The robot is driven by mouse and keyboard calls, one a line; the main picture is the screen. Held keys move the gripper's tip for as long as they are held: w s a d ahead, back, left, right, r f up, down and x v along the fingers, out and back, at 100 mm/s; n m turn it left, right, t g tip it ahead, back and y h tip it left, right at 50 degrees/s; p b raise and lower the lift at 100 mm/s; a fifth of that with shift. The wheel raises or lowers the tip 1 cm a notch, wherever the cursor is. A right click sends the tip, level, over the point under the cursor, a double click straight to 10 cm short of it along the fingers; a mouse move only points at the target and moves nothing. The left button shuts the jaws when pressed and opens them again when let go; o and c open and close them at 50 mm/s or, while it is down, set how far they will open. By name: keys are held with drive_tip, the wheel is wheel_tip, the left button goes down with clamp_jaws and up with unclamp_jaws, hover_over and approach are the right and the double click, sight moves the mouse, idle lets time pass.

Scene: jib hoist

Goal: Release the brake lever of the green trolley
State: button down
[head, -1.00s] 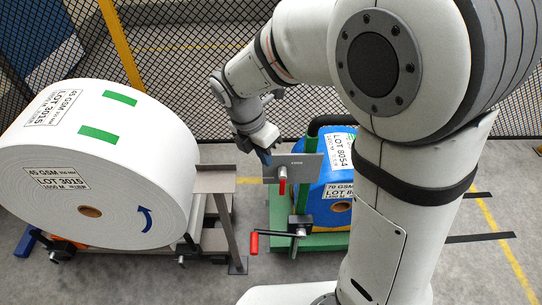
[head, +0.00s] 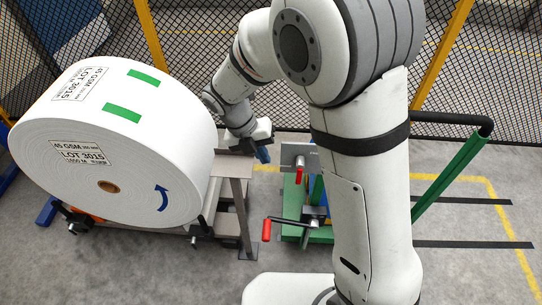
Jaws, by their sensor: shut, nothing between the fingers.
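The green trolley (head: 448,178) stands mostly behind my arm. Its sloping green post and black push handle (head: 455,120) show right of the arm. I cannot tell which red part is the brake lever. The blue roll on the trolley is almost fully hidden. My gripper (head: 264,155) is shut and empty, left of the grey plate and apart from it.
A large white roll (head: 120,135) rests on a stand (head: 233,170) at left, close to my gripper and forearm. A black mesh fence with yellow posts (head: 443,52) runs behind. Black floor strips (head: 470,244) and yellow lines mark open floor at right.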

sight(299, 170)
drive_tip(key=d+f, duration=0.7)
drive_tip(key=shift+s, duration=0.15)
idle(0.3)
